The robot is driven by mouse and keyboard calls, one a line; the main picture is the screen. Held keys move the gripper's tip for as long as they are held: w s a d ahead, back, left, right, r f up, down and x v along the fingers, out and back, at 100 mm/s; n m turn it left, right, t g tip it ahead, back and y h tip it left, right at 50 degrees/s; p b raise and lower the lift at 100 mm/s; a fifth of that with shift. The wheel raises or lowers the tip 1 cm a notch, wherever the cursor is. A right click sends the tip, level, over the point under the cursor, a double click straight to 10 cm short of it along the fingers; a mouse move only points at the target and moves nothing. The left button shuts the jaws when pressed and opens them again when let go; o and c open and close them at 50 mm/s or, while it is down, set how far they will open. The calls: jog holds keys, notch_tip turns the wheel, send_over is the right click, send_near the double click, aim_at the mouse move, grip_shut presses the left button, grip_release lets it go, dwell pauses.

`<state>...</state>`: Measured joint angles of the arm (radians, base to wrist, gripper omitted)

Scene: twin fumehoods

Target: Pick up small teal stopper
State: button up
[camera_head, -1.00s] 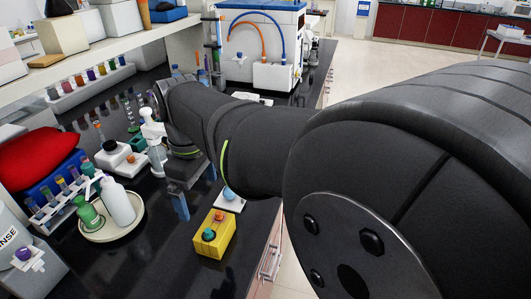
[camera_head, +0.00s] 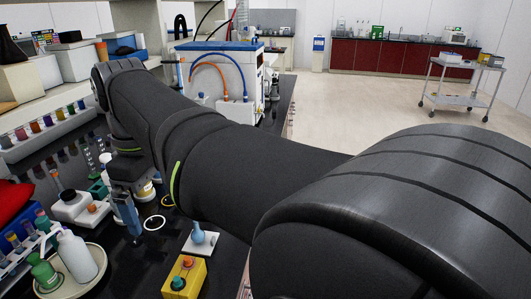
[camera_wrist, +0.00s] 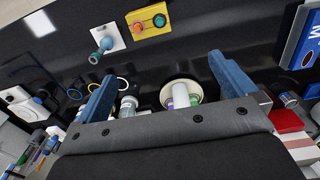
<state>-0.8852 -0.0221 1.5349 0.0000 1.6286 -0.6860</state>
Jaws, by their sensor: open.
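A small teal round stopper (camera_head: 178,283) sits on a yellow block (camera_head: 198,275) beside an orange-red one (camera_head: 188,261). In the wrist view the teal stopper (camera_wrist: 159,20) is at the top, on the yellow block (camera_wrist: 148,31), with the orange-red one (camera_wrist: 138,27) to its left. My gripper (camera_head: 128,214) hangs over the black bench, up and left of the block in the head view. In the wrist view its blue fingers (camera_wrist: 165,65) are wide apart with nothing gripped. The stopper lies beyond the fingertips, apart from them.
A blue bulb-shaped vessel on a white plate (camera_head: 200,243) stands beside the yellow block. A round tray (camera_head: 98,285) with bottles is at lower left. Colored tubes in a rack (camera_head: 42,128) and a blue-white apparatus (camera_head: 222,75) are farther back. Dark bench (camera_wrist: 190,50) lies between fingers and block.

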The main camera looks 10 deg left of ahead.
jog(key=c, duration=1.2)
jog(key=n+t+h, duration=0.1)
jog(key=n+h, duration=0.2)
jog(key=n, duration=0.1)
send_near(176, 279)
jog(key=f, duration=0.1)
jog(key=d+f, duration=0.1)
jog(key=shift+w+f+n, duration=0.15)
jog(key=shift+f+n, duration=0.15)
jog(key=shift+x, duration=2.95)
